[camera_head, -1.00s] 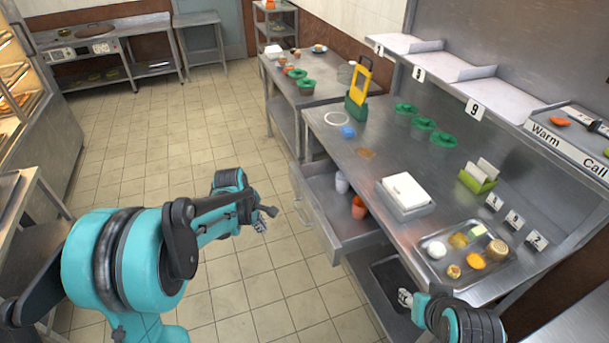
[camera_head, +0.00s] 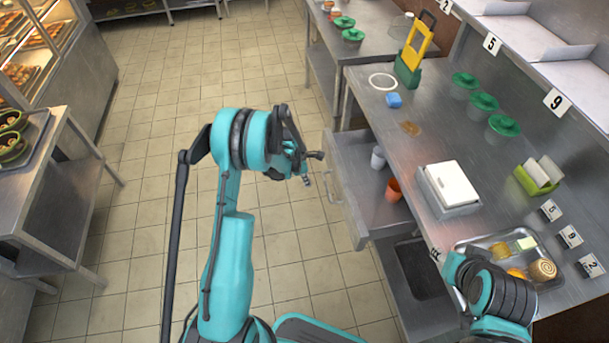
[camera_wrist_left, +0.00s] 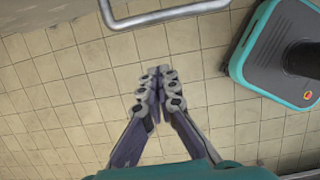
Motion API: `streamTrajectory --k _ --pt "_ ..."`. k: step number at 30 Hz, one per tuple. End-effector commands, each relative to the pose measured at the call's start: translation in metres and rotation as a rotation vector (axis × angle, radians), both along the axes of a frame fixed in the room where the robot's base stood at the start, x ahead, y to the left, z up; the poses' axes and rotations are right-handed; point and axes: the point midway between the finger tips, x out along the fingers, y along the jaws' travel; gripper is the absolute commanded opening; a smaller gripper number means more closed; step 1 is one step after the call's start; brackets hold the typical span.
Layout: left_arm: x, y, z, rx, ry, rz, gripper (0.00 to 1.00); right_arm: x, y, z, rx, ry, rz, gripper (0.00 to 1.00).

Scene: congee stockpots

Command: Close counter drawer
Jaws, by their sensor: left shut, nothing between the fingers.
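The counter drawer (camera_head: 354,208) stands pulled out from the steel counter (camera_head: 440,145), with a white cup (camera_head: 378,157) and an orange cup (camera_head: 393,191) inside. Its bar handle (camera_head: 329,186) is on the front, facing the aisle. My left gripper (camera_head: 308,177) is shut and empty, just in front of the handle in the head view. In the left wrist view its fingertips (camera_wrist_left: 157,72) meet over the floor, with the handle (camera_wrist_left: 165,14) beyond them, apart. My right gripper (camera_head: 436,255) is by the counter's front edge, mostly hidden; its jaws are unclear.
A white box (camera_head: 449,186) and a food tray (camera_head: 497,243) sit on the counter above. An open dark bin space (camera_head: 420,268) lies below. My base shows in the wrist view.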

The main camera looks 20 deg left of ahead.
Motion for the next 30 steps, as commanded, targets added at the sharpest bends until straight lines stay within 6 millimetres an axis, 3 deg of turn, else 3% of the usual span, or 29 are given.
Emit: streamTrajectory --k 3,12,30 --pt "0.004 -0.006 -0.027 0.000 0.000 -0.002 0.00 0.000 0.000 -0.010 0.000 0.000 0.000 0.40" --pt "0.023 -0.034 -0.014 0.001 0.000 -0.002 0.00 0.000 0.000 -0.015 0.000 0.000 0.000 0.40" --pt "0.030 -0.045 -0.013 0.000 0.000 -0.002 0.00 0.000 0.000 -0.016 0.000 0.000 0.000 0.40"
